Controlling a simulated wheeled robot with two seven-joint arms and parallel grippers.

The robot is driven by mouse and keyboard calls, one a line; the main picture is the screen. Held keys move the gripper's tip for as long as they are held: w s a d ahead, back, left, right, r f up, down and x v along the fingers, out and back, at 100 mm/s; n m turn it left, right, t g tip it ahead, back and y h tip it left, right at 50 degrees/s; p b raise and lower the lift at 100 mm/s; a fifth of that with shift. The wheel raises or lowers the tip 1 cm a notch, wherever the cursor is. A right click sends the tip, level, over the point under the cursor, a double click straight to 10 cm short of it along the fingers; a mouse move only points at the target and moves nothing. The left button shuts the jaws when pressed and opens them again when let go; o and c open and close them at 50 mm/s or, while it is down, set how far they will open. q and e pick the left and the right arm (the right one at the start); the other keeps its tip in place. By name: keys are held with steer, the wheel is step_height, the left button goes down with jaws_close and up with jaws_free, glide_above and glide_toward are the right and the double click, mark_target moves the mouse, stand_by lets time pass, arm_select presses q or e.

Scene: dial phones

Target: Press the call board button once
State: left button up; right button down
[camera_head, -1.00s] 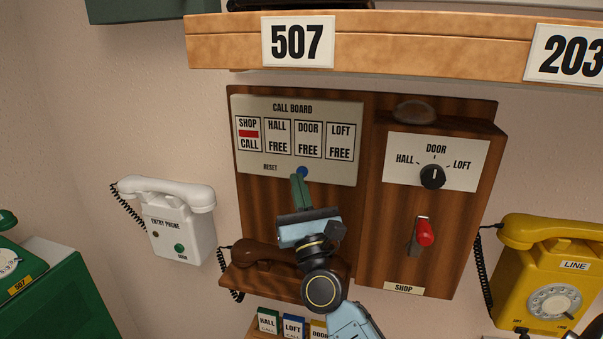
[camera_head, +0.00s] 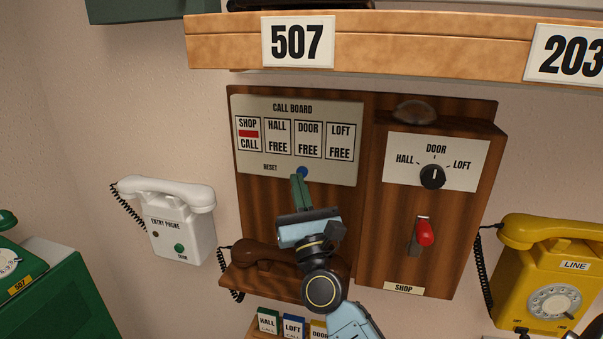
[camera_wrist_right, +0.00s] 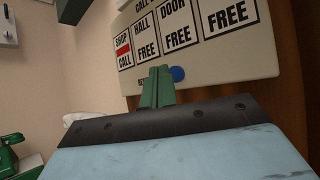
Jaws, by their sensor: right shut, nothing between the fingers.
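The call board (camera_head: 345,172) is a pale plate on a dark wooden panel. Its SHOP window shows a red bar over CALL; HALL, DOOR and LOFT show FREE. A small blue button (camera_head: 302,171) sits at its lower edge, right of the word RESET. My right gripper (camera_head: 297,178) is shut and empty, its green fingertips pointing up just below and left of the button. In the right wrist view the blue button (camera_wrist_right: 178,74) shows just right of the fingertips; I cannot tell whether they touch. My left gripper is not in view.
A brown handset (camera_head: 255,254) rests on a shelf below the board. A selector knob (camera_head: 433,176) and red-tipped lever (camera_head: 425,233) are to the right. A white entry phone (camera_head: 180,222) hangs at left, a yellow phone (camera_head: 553,265) at right. A wooden shelf (camera_head: 420,46) juts out above.

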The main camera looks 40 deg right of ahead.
steer(key=shift+w+d, duration=0.1)
stand_by(0.3)
steer(key=shift+w+d, duration=0.2)
steer(key=shift+d, duration=0.05)
steer(key=shift+w+d+b, duration=0.25)
steer(key=shift+b, duration=0.1)
stand_by(0.7)
steer(key=shift+s+a, duration=0.55)
steer(key=shift+a, duration=0.05)
steer(key=shift+a, duration=0.1)
steer(key=shift+s+a, duration=1.6)
steer(key=shift+a, duration=0.2)
